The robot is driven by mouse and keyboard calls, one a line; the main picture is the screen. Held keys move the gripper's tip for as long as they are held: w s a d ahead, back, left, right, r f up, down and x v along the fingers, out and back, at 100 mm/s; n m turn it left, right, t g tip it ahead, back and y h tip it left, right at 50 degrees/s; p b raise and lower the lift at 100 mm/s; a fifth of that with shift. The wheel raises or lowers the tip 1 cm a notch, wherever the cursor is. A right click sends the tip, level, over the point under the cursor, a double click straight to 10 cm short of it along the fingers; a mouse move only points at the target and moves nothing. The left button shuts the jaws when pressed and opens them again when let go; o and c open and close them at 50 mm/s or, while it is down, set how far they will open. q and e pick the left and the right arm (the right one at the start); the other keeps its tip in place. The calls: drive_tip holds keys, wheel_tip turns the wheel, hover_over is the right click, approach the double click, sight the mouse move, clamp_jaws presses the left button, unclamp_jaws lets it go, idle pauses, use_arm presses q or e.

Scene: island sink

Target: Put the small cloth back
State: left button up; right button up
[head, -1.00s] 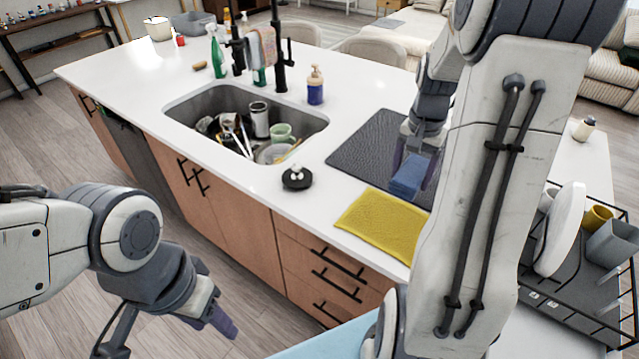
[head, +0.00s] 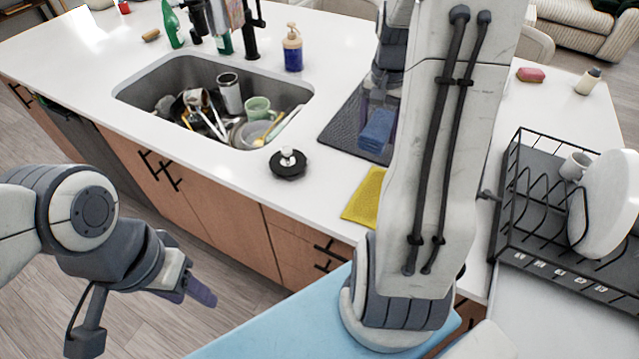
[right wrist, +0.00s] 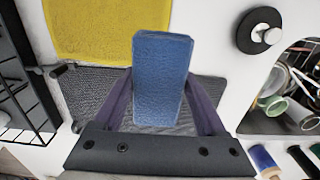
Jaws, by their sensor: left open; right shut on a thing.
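My right gripper (right wrist: 160,108) is shut on a folded blue cloth (right wrist: 158,70), which it holds over the dark grey drying mat. The blue cloth also shows in the head view (head: 377,130), partly hidden by my right arm. A yellow cloth (head: 364,198) lies flat on the counter in front of the mat, partly covered by my arm in the head view; it shows more fully in the right wrist view (right wrist: 95,28). My left gripper (head: 196,290) is open and empty, low at the left in front of the island cabinets. A small multicoloured cloth (head: 226,12) hangs at the faucet, cut by the top edge.
The sink (head: 215,95) holds several dishes. A black stopper (head: 288,166) lies beside it, and a soap bottle (head: 292,48) stands behind it. A wire dish rack (head: 520,200) with a white plate stands at the right. A pink sponge (head: 530,74) lies behind the rack.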

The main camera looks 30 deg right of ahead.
wheel_tip(320, 180, down, 4)
drive_tip(key=b, duration=0.3)
drive_tip(key=shift+w, duration=0.1)
drive_tip(key=p, duration=0.2)
hover_over(324, 183)
wheel_tip(324, 183, down, 7)
drive_tip(key=shift+f, duration=0.1)
wheel_tip(324, 183, down, 3)
drive_tip(key=shift+f+p, duration=0.1)
drive_tip(key=shift+p, duration=0.2)
use_arm(q)
drive_tip(key=shift+d+f, duration=0.1)
drive_tip(key=shift+f, duration=0.55)
use_arm(e)
drive_tip(key=shift+f, duration=0.35)
